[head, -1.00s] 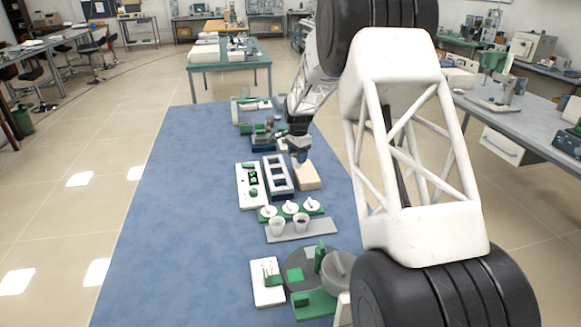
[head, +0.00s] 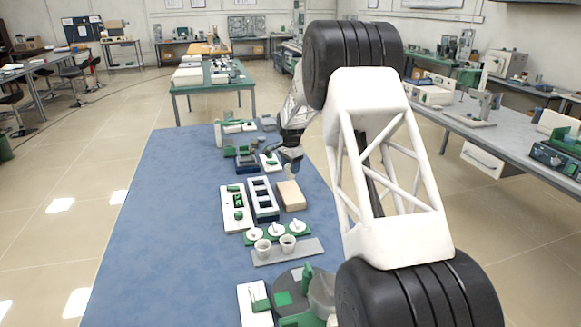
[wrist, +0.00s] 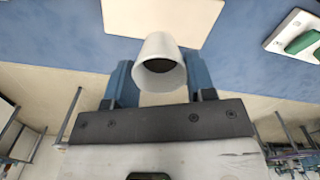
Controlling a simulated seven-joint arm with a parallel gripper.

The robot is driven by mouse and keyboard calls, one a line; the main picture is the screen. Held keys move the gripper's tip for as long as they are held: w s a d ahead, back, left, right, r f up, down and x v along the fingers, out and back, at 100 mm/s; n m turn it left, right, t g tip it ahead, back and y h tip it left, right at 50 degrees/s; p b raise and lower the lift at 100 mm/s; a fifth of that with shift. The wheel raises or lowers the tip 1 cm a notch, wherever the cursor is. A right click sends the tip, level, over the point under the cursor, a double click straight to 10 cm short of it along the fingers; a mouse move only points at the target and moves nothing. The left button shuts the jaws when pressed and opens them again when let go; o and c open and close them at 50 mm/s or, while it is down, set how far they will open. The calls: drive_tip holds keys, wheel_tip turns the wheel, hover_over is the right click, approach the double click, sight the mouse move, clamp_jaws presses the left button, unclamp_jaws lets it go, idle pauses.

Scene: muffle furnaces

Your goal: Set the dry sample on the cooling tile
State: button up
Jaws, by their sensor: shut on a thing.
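My gripper (head: 289,158) is shut on a white crucible (wrist: 160,52), held between its blue fingers in the wrist view. Dark material shows inside the crucible's mouth. In the head view the held crucible (head: 291,172) is small and partly hidden under the gripper. A beige tile (head: 291,196), likely the cooling tile, lies on the blue table just nearer than the gripper. In the wrist view the bare tile (wrist: 155,18) is at the top, partly hidden by the crucible. The crucible appears to be above the table; its exact height is unclear.
Left of the tile are a dark-slotted rack (head: 263,199) and a white panel with green parts (head: 236,208). Nearer are white lids (head: 276,228) on a green holder and two cups (head: 263,247) on a grey strip (head: 310,250). The blue table's left side (head: 165,230) is clear.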

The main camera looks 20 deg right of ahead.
sight(291, 178)
drive_tip(key=shift+f, duration=0.15)
drive_tip(key=shift+f, duration=2.7)
drive_tip(key=shift+f, duration=0.5)
drive_tip(key=o, duration=1.4)
drive_tip(key=shift+r, duration=0.1)
drive_tip(key=shift+r, duration=3.85)
